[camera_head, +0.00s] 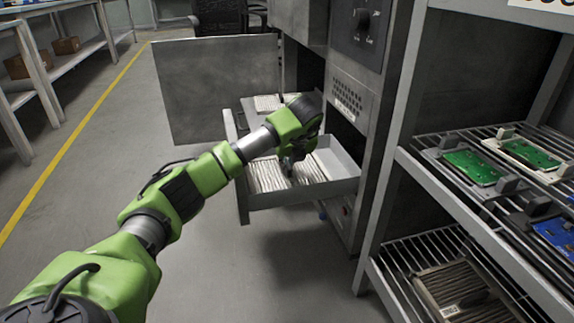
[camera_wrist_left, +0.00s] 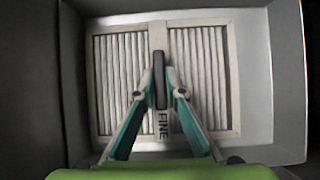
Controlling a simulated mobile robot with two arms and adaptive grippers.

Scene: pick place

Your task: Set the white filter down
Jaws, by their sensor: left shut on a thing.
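The white filter (camera_head: 268,178) has pleats on both sides of a middle bar. It lies inside the pulled-out grey drawer (camera_head: 305,195). The left wrist view shows the filter (camera_wrist_left: 212,70) flat between the drawer walls, with the letters "FINE" on its bar. My left gripper (camera_head: 288,167) reaches down into the drawer from above. I cannot tell whether the filter touches the drawer floor. My right gripper is in neither view.
The drawer sticks out of a grey cabinet (camera_head: 348,98) with an open door (camera_head: 218,88). Another white pleated piece (camera_head: 268,103) shows behind my wrist. At right, a rack holds green circuit boards (camera_head: 472,166) and a dirty brownish filter (camera_head: 455,285). The floor at left is clear.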

